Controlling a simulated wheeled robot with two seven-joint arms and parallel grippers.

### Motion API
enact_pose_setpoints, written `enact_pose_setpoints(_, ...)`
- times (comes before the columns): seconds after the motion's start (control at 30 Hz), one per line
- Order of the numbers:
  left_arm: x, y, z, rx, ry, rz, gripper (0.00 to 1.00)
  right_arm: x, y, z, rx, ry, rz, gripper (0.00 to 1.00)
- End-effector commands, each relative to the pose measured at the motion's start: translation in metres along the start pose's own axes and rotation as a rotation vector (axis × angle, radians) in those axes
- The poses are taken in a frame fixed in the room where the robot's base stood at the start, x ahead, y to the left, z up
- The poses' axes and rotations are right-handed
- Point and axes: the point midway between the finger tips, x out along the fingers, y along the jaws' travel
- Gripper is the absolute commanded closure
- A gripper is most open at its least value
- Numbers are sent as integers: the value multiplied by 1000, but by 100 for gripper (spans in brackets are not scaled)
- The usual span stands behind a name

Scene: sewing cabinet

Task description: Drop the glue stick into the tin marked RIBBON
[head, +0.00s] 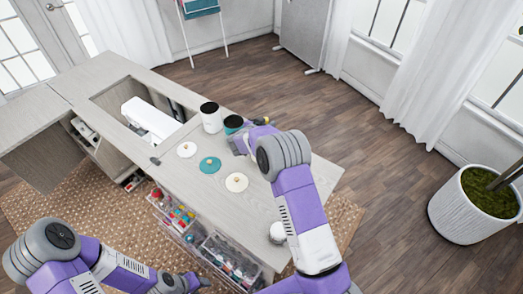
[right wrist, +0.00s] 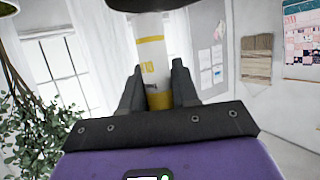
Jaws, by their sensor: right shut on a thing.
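My right gripper (head: 256,128) is shut on the glue stick (right wrist: 155,62), a white tube with yellow bands, upright between the fingers in the right wrist view. In the head view a small yellow end (head: 264,120) shows by the fingers. A white tin (head: 211,120) and a teal tin (head: 233,123), both with dark open tops, stand just left of the right gripper. No RIBBON marking is readable. A dark rounded edge (right wrist: 140,4) crosses the top of the right wrist view; I cannot tell what it is. My left gripper (head: 196,281) is low at the front, its jaws unclear.
Three round lids, white (head: 187,150), teal (head: 210,165) and cream (head: 236,182), lie before the tins. A white sewing machine (head: 150,120) sits in the cabinet opening. A small round container (head: 277,232) stands near the front edge. Trays of supplies (head: 230,259) hang below that edge.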

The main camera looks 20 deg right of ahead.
Motion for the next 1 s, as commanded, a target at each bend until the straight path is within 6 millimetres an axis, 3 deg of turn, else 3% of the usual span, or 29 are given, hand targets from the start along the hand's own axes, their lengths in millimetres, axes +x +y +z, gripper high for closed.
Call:
enact_pose_setpoints(0.07, -1, 0, 0, 0, 0, 0, 57, 0, 0, -1, 0, 1, 0, 100)
enact_pose_setpoints(0.1, -1, 0, 0, 0, 0, 0, 57, 0, 0, -1, 0, 1, 0, 64)
enact_pose_setpoints(0.27, -1, 0, 0, 0, 0, 0, 57, 0, 0, -1, 0, 0, 0, 40)
enact_pose_setpoints(0.6, -1, 0, 0, 0, 0, 0, 57, -5, 0, -1, 0, 0, -1, 40)
enact_pose_setpoints(1.0, -9, 3, 0, 0, 0, 0, 57, -66, -1, -2, 0, 0, -2, 40)
